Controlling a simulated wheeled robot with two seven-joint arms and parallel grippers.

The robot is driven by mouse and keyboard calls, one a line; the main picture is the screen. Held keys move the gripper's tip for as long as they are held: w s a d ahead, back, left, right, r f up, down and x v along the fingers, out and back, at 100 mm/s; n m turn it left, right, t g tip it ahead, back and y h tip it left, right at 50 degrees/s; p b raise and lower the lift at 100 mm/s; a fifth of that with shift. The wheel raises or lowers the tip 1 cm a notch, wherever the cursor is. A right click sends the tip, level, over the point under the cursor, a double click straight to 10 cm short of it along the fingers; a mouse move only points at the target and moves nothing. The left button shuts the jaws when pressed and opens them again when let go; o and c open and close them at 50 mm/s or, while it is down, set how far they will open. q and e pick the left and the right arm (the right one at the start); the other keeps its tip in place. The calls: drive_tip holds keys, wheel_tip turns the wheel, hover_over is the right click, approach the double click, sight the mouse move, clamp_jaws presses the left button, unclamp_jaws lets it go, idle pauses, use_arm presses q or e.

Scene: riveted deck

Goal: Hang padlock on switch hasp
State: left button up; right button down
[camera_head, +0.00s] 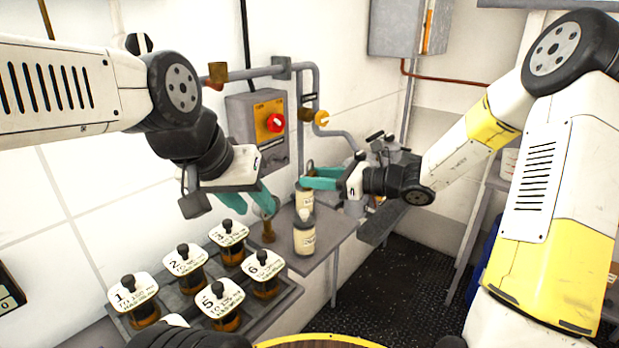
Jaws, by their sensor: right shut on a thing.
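The switch box (258,130) is grey and mounted on the white wall, with a yellow plate and a red rotary knob (276,123). The hasp cannot be made out clearly. My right gripper (308,179) reaches in from the right, below and to the right of the switch box and apart from it. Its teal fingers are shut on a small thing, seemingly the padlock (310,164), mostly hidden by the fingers. My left gripper (252,205) is below the switch box, pointing down. Its teal fingers are spread and look empty.
A tray (290,298) of several numbered, labelled jars stands at the lower left. Cream canisters (304,236) and a brass fitting (268,230) stand on a grey shelf (335,226) below my grippers.

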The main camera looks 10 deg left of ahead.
drive_tip(key=shift+w+a+f, duration=0.3)
drive_tip(key=shift+w+a, duration=0.6)
drive_tip(key=shift+a, duration=0.5)
drive_tip(key=shift+w+a+f, duration=0.35)
drive_tip(key=shift+w+a, duration=0.55)
drive_tip(key=shift+a, duration=0.45)
drive_tip(key=shift+w+a+f, duration=0.3)
drive_tip(key=shift+w+a, duration=0.6)
drive_tip(key=shift+a, duration=0.5)
drive_tip(key=c, duration=0.7)
unclamp_jaws()
drive_tip(key=shift+d, duration=0.1)
